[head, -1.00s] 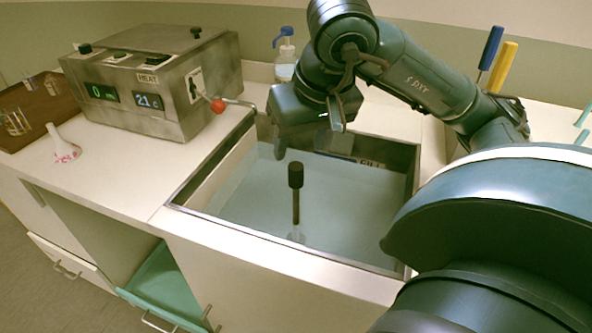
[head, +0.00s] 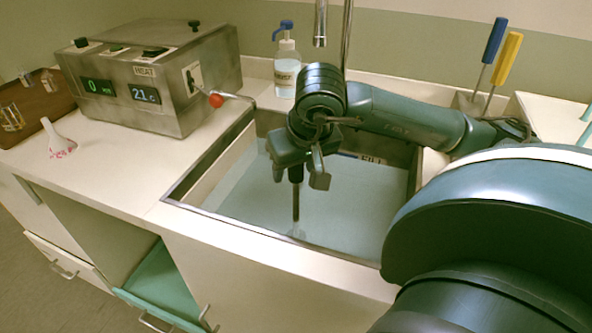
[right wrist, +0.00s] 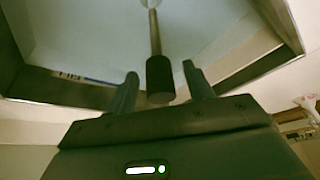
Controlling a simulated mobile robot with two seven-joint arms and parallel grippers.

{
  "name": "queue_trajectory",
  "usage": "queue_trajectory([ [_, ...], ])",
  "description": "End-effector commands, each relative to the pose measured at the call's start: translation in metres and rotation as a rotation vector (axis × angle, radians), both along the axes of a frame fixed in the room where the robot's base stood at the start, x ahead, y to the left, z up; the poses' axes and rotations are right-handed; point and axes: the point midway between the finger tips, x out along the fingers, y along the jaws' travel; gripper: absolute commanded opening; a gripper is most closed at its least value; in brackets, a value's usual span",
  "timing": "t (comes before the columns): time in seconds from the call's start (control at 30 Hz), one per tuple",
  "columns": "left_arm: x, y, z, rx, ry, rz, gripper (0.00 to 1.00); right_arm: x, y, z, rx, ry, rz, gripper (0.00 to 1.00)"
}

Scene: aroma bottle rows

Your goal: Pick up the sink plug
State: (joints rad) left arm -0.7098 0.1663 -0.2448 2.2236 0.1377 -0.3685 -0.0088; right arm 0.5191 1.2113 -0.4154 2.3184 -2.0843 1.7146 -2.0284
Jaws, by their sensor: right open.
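The sink plug (head: 296,203) stands upright in the water-filled sink (head: 345,215), a thin rod with a dark cylindrical grip on top. My right gripper (head: 298,178) is over the sink at the plug's top and hides most of the grip in the head view. In the right wrist view, the plug's dark grip (right wrist: 159,78) lies between the two open fingers of the right gripper (right wrist: 165,85), with gaps on both sides. The plug's lower end is under water and blurred. My left gripper is not in view.
A metal heating box (head: 150,78) with a red-knobbed lever (head: 216,100) stands left of the sink. A blue-capped bottle (head: 287,70) and a faucet (head: 320,25) are behind it. Blue and yellow handled tools (head: 500,60) stand at the back right.

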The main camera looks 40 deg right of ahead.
Motion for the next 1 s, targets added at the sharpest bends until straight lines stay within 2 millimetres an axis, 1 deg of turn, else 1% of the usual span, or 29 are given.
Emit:
queue_trajectory([
  [0.03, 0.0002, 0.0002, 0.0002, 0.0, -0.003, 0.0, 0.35, 0.0012, -0.0002, -0.0053, 0.001, 0.003, 0.0, 0.52],
  [0.1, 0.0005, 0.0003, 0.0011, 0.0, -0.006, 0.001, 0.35, 0.0028, -0.0009, -0.0082, 0.0, 0.001, 0.0, 0.52],
  [0.33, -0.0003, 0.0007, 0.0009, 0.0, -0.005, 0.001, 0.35, 0.0033, -0.0009, -0.0086, 0.0, 0.0, 0.0, 0.51],
  [0.9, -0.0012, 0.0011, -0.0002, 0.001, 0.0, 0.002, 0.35, 0.0031, -0.001, -0.0082, 0.0, 0.0, 0.0, 0.04],
  [1.0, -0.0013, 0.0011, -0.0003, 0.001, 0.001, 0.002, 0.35, 0.0033, -0.001, -0.0078, -0.001, -0.002, 0.0, 0.04],
])
